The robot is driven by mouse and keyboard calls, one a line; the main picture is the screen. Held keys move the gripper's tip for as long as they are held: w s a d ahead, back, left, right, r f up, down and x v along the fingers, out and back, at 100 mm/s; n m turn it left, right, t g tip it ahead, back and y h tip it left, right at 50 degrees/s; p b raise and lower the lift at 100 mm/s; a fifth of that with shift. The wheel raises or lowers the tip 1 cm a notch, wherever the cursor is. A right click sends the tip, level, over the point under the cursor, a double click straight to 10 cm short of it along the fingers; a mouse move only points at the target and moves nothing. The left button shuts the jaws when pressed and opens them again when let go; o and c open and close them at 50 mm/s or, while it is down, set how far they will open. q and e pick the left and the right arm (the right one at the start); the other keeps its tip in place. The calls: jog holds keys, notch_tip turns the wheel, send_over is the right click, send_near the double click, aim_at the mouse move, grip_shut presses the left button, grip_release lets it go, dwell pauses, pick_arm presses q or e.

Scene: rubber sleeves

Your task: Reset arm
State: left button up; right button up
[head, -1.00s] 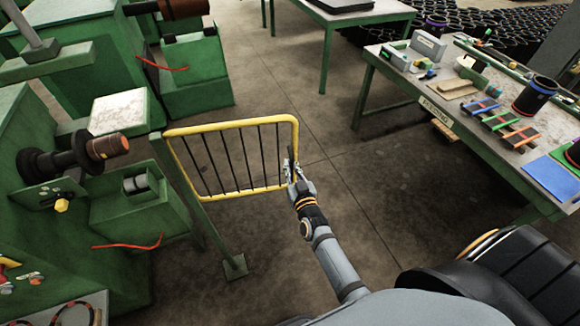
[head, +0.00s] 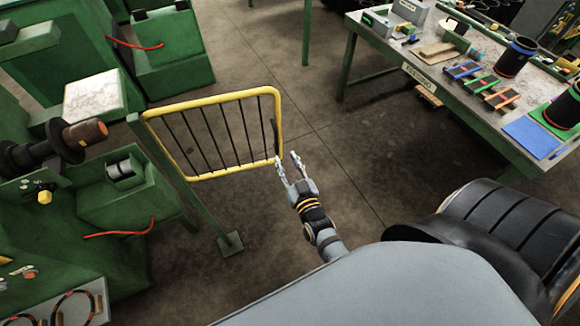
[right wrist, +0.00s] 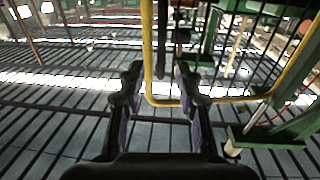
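My right gripper (head: 287,164) is open, its two fingers apart, just below the right end of a yellow-framed gate (head: 215,97) with dark upright bars. A short dark upright piece (head: 275,134) stands at that end of the gate, close to the left finger. I cannot tell whether that finger touches the gate. In the right wrist view the open fingers (right wrist: 159,82) have nothing gripped between them, and the yellow frame (right wrist: 147,50) rises beyond them. My left gripper is not in view.
The gate's green post (head: 182,185) stands beside green machines (head: 120,225) on the left. A workbench (head: 418,80) on the right holds a blue sheet (head: 530,135), several small coloured strips and dark sleeves (head: 515,60). Bare floor (head: 345,150) lies between gate and bench.

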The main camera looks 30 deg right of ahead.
jog(key=shift+s, duration=1.25)
jog(key=shift+a+f, duration=0.1)
jog(key=s+f+g+y+b, duration=0.1)
jog(key=s+f+g, duration=0.25)
jog(key=f, duration=0.75)
jog(key=s+f+n+g+b, duration=0.1)
jog(key=s+f+g, duration=0.25)
jog(key=f, duration=0.75)
jog(key=s+f+g+y+b, duration=0.15)
jog(key=s+f, duration=0.35)
jog(key=f, duration=0.6)
jog(key=s+d+f+g+h, duration=0.1)
jog(key=s+d+f+g, duration=0.3)
jog(key=s+f, duration=0.3)
jog(key=s+d+f+g, duration=0.4)
jog(key=s+f, duration=0.3)
jog(key=s, duration=0.7)
jog(key=shift+s+h, duration=0.15)
jog(key=shift+h, duration=0.2)
